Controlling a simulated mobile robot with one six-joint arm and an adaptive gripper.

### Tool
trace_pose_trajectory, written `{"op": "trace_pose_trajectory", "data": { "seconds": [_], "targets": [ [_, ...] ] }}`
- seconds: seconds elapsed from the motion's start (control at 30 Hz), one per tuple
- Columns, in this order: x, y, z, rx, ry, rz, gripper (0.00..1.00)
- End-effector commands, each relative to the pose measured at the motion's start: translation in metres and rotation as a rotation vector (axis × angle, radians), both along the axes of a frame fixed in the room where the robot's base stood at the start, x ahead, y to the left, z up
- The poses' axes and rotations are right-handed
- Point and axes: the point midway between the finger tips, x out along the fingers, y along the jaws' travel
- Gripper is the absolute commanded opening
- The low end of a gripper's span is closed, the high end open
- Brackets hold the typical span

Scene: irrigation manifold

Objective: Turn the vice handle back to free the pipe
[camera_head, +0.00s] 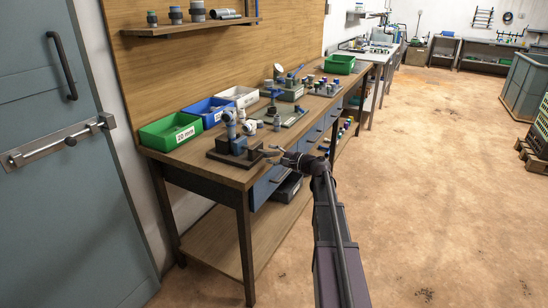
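A dark vice (236,151) sits on a base plate at the near front corner of the wooden workbench. A light grey pipe (230,124) with fittings stands upright at the vice, with a blue part just below it. My gripper (270,152) is at the right side of the vice, over the bench's front edge, pointing left. Its fingers are small in this view. I cannot make out the vice handle separately from the fingers, nor whether they touch it. Whether the jaws press on the pipe is also too small to tell.
Green (171,131), blue (209,111) and white (238,97) bins stand behind the vice. A mat with fittings (284,117) and coloured pieces lie farther along the bench (160,150). A grey door (70,170) is at left.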

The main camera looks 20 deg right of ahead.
Motion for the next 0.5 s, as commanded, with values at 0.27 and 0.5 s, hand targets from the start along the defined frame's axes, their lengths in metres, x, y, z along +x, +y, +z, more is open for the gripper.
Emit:
{"op": "trace_pose_trajectory", "data": {
  "seconds": [0.27, 0.5],
  "targets": [
    [-0.0011, -0.0004, -0.0002, 0.000, 0.001, 0.000, 0.63],
    [-0.0095, -0.0069, -0.0003, 0.001, 0.002, -0.001, 0.63]
  ]
}}
